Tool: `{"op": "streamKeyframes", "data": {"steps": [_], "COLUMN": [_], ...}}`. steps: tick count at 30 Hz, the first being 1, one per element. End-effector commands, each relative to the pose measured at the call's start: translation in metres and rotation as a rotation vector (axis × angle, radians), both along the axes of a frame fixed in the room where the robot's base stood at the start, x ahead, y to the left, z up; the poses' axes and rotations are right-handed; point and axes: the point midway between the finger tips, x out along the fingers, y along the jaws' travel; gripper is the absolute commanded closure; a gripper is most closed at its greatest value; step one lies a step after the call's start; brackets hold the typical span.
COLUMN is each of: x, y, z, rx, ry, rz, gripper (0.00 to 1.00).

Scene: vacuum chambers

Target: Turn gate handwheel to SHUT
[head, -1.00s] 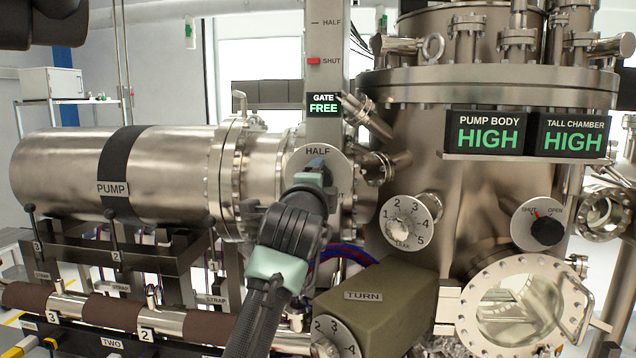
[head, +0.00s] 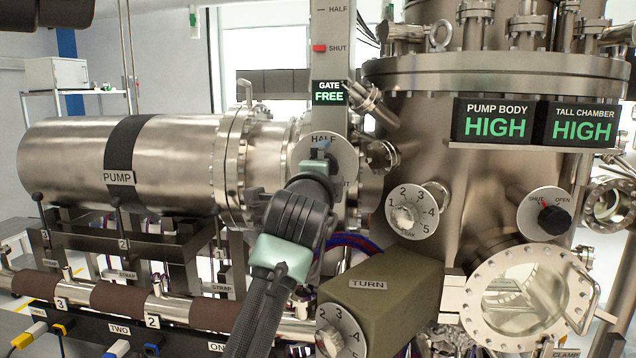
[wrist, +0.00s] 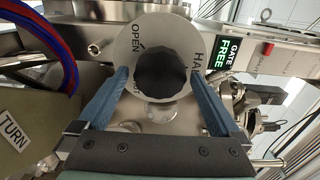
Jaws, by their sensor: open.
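The gate handwheel (wrist: 160,68) is a dark, ridged round knob on a pale dial plate (wrist: 125,45). OPEN and HALF can be read on the plate in the wrist view; a third word is partly hidden. My gripper (wrist: 157,80) is open, with one blue finger on each side of the knob's lower part. I cannot tell whether the fingers touch it. In the head view my gripper (head: 320,155) covers the knob and part of the plate. The gate display (head: 329,92) reads FREE. A red marker (head: 319,48) is beside SHUT on the upright scale.
The PUMP cylinder (head: 160,165) lies left of the dial, and the tall chamber (head: 480,190) stands right. An olive TURN box (head: 385,310) is below right. Red and blue hoses (wrist: 65,40) run near the gripper. Both pressure displays (head: 495,121) read HIGH.

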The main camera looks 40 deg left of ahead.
Motion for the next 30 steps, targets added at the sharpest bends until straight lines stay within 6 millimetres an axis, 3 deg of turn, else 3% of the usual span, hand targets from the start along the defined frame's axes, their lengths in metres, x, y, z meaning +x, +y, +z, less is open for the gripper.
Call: {"op": "streamKeyframes", "data": {"steps": [21, 30], "x": [-0.093, -0.107], "y": [-0.057, -0.065], "z": [-0.003, -0.002], "rx": [0.000, 0.000], "ry": [0.000, 0.002], "rz": [0.000, 0.001], "gripper": [0.00, 0.00]}}
